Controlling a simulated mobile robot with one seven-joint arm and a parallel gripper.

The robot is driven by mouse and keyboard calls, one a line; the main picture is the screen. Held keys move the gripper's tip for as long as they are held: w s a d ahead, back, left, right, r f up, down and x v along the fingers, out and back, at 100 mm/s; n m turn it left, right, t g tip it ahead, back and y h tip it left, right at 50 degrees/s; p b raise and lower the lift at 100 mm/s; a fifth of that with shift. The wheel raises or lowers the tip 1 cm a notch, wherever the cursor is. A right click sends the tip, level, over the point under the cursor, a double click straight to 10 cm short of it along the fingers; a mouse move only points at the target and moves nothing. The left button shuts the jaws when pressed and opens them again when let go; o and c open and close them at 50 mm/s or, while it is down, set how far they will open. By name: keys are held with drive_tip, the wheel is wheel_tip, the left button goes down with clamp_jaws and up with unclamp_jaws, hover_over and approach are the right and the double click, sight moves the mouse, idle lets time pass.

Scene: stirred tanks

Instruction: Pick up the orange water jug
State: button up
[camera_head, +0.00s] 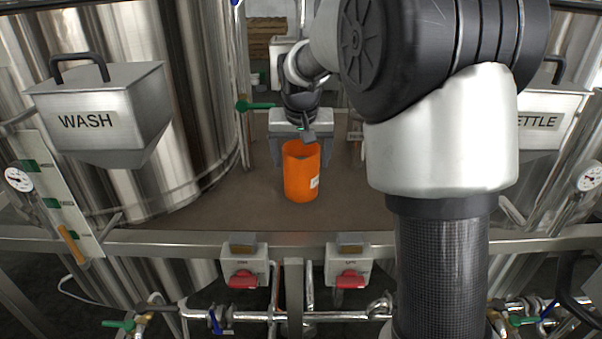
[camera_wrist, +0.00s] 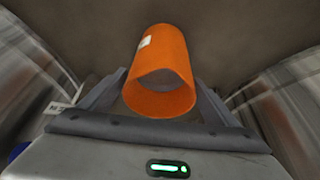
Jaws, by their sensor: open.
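The orange water jug (camera_head: 301,177) stands upright on the brown platform between the tanks, in the middle of the head view. It is an open-topped cylinder with a white label on its right side. My gripper (camera_head: 301,160) is open, just behind the jug in the head view, with a finger showing on each side of it. In the wrist view the jug (camera_wrist: 163,68) lies between and beyond the two spread fingers (camera_wrist: 162,97), its open rim towards the camera. I cannot tell whether either finger touches it.
A steel WASH box (camera_head: 100,112) hangs at the left, and a KETTLE box (camera_head: 545,120) at the right. Large steel tanks (camera_head: 140,60) flank the platform (camera_head: 240,212). Two red-handled switches (camera_head: 243,280) sit below its front rail.

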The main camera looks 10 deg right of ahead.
drive_tip(key=shift+w+f, duration=0.15)
drive_tip(key=shift+f, duration=0.15)
drive_tip(key=shift+r, duration=0.1)
drive_tip(key=c, duration=1.8)
